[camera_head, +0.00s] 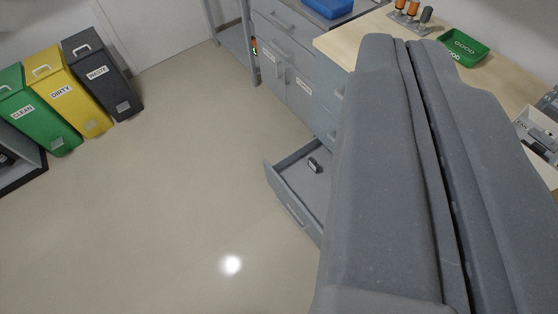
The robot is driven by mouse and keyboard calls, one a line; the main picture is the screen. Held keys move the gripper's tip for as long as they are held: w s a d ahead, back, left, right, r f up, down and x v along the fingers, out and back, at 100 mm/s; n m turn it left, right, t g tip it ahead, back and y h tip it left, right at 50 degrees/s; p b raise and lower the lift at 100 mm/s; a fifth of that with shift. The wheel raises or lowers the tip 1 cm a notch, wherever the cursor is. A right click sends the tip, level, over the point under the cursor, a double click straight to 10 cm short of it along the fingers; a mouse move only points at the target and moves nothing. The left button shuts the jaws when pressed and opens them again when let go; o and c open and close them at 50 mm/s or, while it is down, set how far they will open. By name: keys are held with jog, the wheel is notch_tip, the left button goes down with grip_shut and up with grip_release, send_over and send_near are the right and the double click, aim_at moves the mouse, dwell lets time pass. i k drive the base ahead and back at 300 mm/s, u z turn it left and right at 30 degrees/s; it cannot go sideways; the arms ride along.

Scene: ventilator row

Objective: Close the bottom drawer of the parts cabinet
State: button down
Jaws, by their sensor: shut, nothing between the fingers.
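The bottom drawer (291,207) of the grey parts cabinet (327,118) stands pulled out, low over the floor. Its left side wall and part of its front show. A small dark item (314,165) lies inside it. My gripper (402,40) fills the right of the view, large and grey, with its two fingers closed together and nothing between them. It is close to the camera and hides the right part of the drawer and much of the cabinet. I see no contact between my gripper and the drawer.
The floor (180,200) left of the drawer is clear. Green (38,112), yellow (70,92) and dark (103,75) bins stand at the upper left. A wooden worktop (345,45) with a green tray (464,48) extends behind my gripper. Grey cupboards (290,85) stand beyond the drawer.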

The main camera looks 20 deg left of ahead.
aim_at(305, 194)
jog(key=u, duration=0.35)
jog(key=i, duration=1.05)
jog(key=u, duration=0.6)
